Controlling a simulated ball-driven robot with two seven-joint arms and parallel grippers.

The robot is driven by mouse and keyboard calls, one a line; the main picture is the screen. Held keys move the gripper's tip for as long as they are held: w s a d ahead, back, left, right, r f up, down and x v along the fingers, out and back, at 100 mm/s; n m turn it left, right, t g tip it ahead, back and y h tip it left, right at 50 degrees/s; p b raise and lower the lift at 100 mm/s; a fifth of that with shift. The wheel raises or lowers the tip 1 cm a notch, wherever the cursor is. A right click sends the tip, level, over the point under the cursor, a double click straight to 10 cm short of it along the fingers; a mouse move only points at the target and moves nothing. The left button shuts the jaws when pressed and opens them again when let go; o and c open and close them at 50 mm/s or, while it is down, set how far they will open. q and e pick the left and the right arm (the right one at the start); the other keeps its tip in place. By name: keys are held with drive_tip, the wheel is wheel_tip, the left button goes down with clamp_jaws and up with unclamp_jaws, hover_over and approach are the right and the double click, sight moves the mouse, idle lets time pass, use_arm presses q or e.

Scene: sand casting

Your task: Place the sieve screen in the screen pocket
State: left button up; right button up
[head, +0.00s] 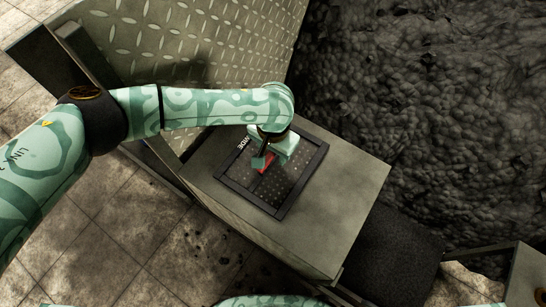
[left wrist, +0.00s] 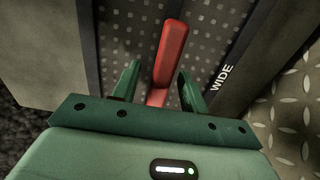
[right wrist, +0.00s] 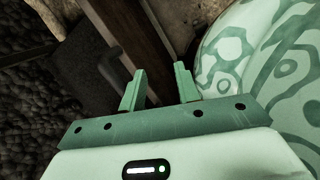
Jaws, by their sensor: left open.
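The sieve screen (head: 229,175) is a dark square frame around a perforated plate, marked "WIDE". It lies on the top of a grey box in the head view. Its frame also shows in the left wrist view (left wrist: 257,50). A red handle (left wrist: 172,50) stands on the plate. My left gripper (head: 265,162) is over the screen, open, with its fingers on either side of the red handle in the left wrist view. My right gripper (right wrist: 160,85) is open and empty in the right wrist view. I cannot make out a separate screen pocket.
The grey box (head: 335,215) has bare top around the screen. A diamond-plate metal panel (head: 200,45) stands behind it. A large heap of dark sand (head: 440,110) fills the right. Stained floor tiles (head: 130,235) lie at the left. A wooden post (right wrist: 145,40) is near my right gripper.

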use_arm(q)
clamp_jaws()
drive_tip(key=shift+r, duration=0.2)
